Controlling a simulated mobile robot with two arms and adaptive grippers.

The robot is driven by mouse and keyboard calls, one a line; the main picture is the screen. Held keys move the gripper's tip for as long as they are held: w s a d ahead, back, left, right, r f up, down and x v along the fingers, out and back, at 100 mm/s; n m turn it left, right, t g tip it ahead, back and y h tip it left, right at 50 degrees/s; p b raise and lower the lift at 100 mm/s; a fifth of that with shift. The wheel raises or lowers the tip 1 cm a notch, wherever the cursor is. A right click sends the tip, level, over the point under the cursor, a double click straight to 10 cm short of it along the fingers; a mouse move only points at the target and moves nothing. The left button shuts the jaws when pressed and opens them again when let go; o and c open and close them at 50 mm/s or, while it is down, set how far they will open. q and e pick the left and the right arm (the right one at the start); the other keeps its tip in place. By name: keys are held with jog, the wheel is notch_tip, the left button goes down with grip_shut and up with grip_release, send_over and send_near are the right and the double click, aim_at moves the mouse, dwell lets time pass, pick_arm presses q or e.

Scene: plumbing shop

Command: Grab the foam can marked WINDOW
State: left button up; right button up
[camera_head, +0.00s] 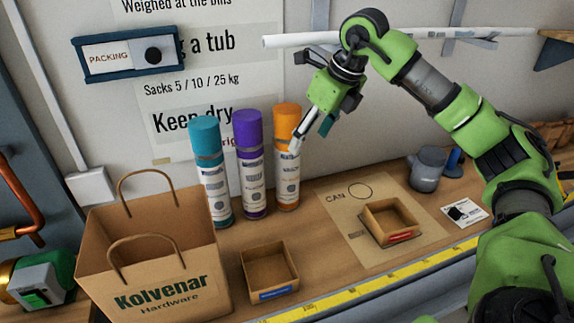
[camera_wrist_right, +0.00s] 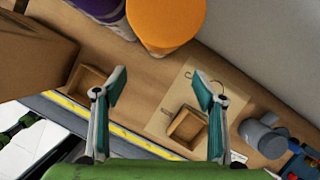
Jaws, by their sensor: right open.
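Three tall foam cans stand upright in a row against the wall: a teal can (camera_head: 210,165), a purple can (camera_head: 250,165) and an orange can (camera_head: 287,180). Their label words are too small to read, so I cannot tell which is marked WINDOW. My right gripper (camera_head: 313,138) is open and empty, pointing down just right of the orange can and partly in front of it. In the right wrist view, the orange cap (camera_wrist_right: 166,22) lies beyond the open fingers (camera_wrist_right: 160,84), with the purple can (camera_wrist_right: 112,14) beside it. My left gripper is not in view.
A Kolvenar paper bag (camera_head: 150,255) stands left of the cans. An open box (camera_head: 270,268) sits in front of them. A CAN sheet (camera_head: 345,215) carries another box (camera_head: 390,222). A grey mug (camera_head: 427,168) stands farther right. A white pipe (camera_head: 300,40) hangs along the wall.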

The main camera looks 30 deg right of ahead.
aim_at(297, 129)
jog(key=w, duration=0.2)
jog(key=w+a+p, duration=0.1)
jog(key=w, duration=0.1)
jog(key=shift+w+a+r+p, duration=0.15)
jog(key=shift+w+p, duration=0.15)
jog(key=shift+w, duration=0.25)
jog(key=b+x, duration=0.3)
jog(key=x, duration=0.1)
jog(key=shift+f, duration=0.4)
jog(key=shift+w+f, duration=0.3)
jog(key=shift+w, duration=0.05)
jog(key=shift+s+r, duration=0.1)
jog(key=shift+c, duration=0.7)
jog(key=shift+r, duration=0.1)
grip_shut()
